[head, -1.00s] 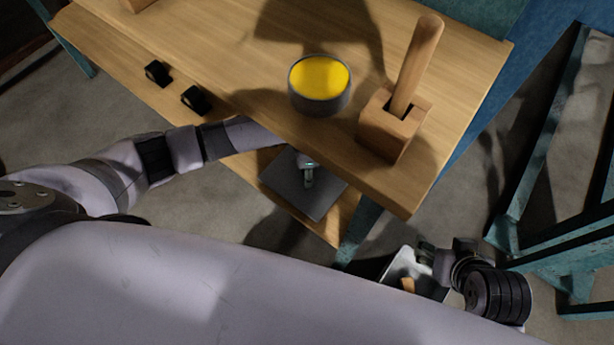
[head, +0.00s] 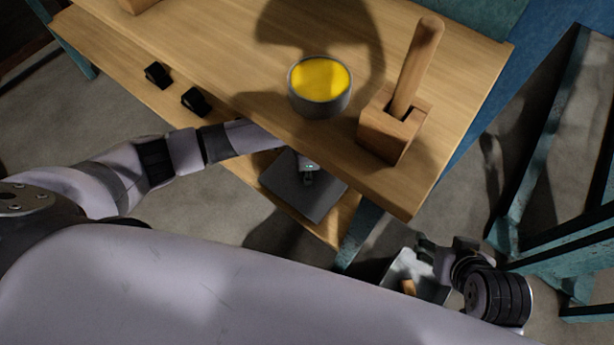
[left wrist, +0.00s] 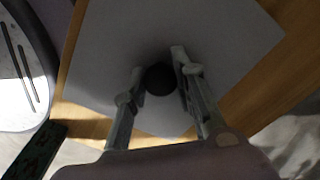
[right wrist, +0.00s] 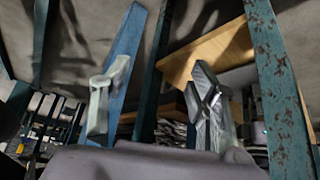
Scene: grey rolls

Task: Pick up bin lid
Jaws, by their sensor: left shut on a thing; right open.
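The bin lid (head: 290,195) is a flat grey square plate on the lower wooden shelf, partly under the table edge. In the left wrist view the lid (left wrist: 105,45) has a dark round knob (left wrist: 160,79) in the middle. My left gripper (head: 308,180) is over the lid, and the left wrist view shows its fingers (left wrist: 158,72) on both sides of the knob, shut on it. Whether the lid is clear of the shelf I cannot tell. My right gripper (head: 426,250) is open and empty at the lower right; its spread fingers also show in the right wrist view (right wrist: 155,85).
A grey bowl with yellow contents (head: 320,103) and a wooden block with a thick handle (head: 387,128) stand on the table (head: 220,60) above the lid. A pale tray-like container (head: 433,290) with a wooden piece lies below my right gripper. Blue-green metal frames (head: 540,130) stand right.

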